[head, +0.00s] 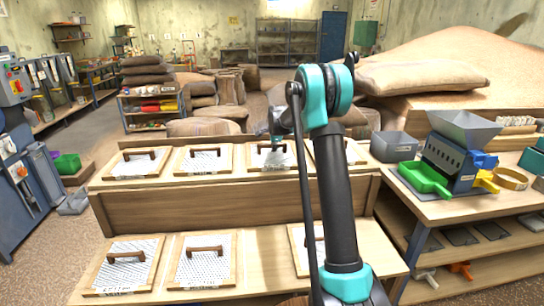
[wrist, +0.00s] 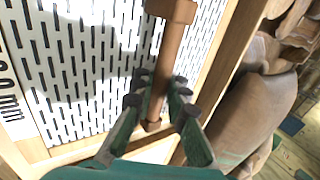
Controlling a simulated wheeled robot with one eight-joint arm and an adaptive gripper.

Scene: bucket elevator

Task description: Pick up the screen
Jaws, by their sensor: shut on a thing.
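Several screens with wooden frames, perforated light plates and brown bar handles lie in two rows on a stepped wooden bench. My gripper (head: 274,138) is at the third screen from the left in the upper row (head: 262,163). In the wrist view this screen (wrist: 75,65) has a plate with long slots and a label ending in "mm" on its frame. My gripper (wrist: 158,100) is shut on its brown handle (wrist: 166,55), with a finger on each side of the bar. The screen appears to lie flat on the bench. My arm hides part of the screens on the right.
Other screens lie close by, at the upper left (head: 205,158) and in the lower row (head: 203,261). A side table at the right holds a grey bin (head: 394,146), a hopper machine (head: 455,150) and a green scoop (head: 424,178). Sacks (head: 203,127) lie behind the bench.

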